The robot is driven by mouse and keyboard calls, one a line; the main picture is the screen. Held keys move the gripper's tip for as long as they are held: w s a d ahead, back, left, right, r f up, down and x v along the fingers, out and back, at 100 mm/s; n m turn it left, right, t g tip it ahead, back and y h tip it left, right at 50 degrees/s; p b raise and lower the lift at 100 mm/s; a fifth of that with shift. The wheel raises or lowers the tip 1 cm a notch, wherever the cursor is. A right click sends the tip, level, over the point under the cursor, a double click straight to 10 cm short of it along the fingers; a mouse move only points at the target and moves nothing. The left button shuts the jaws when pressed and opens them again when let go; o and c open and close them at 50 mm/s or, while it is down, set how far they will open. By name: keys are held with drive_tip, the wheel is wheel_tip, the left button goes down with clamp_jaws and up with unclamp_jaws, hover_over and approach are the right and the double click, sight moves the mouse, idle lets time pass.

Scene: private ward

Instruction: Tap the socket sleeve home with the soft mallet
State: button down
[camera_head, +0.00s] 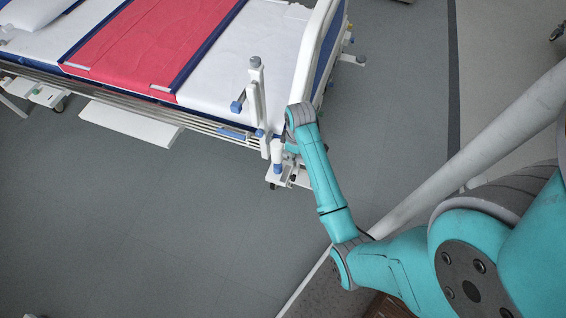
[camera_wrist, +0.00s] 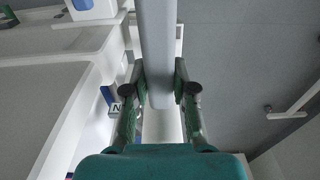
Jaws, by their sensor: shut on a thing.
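In the wrist view my gripper (camera_wrist: 159,78) is shut on a smooth pale grey bar (camera_wrist: 157,35). One finger presses on each side, and the bar runs up out of the picture. I cannot tell whether this bar is the mallet's handle. In the head view a white upright post (camera_head: 257,92) with blue parts stands at the bed's near corner. A white piece with a blue lower end (camera_head: 275,168) is just right of its foot, close to my wrist. My wrist hides the gripper there. I cannot make out the socket sleeve or the mallet's head for certain.
The hospital bed (camera_head: 215,123) with a red cover (camera_head: 140,48) fills the upper left. Its white and blue end board (camera_head: 318,50) rises close beside my arm. A white panel (camera_head: 132,124) juts from the bed's side. The grey floor (camera_head: 120,225) in front is clear.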

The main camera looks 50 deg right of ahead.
drive_tip(key=shift+f, duration=0.1)
wheel_tip(320, 180, down, 5)
drive_tip(key=shift+r, duration=2.8)
drive_tip(key=shift+f, duration=0.4)
wheel_tip(320, 180, down, 4)
drive_tip(key=f, duration=0.1)
drive_tip(key=shift+r, duration=2.8)
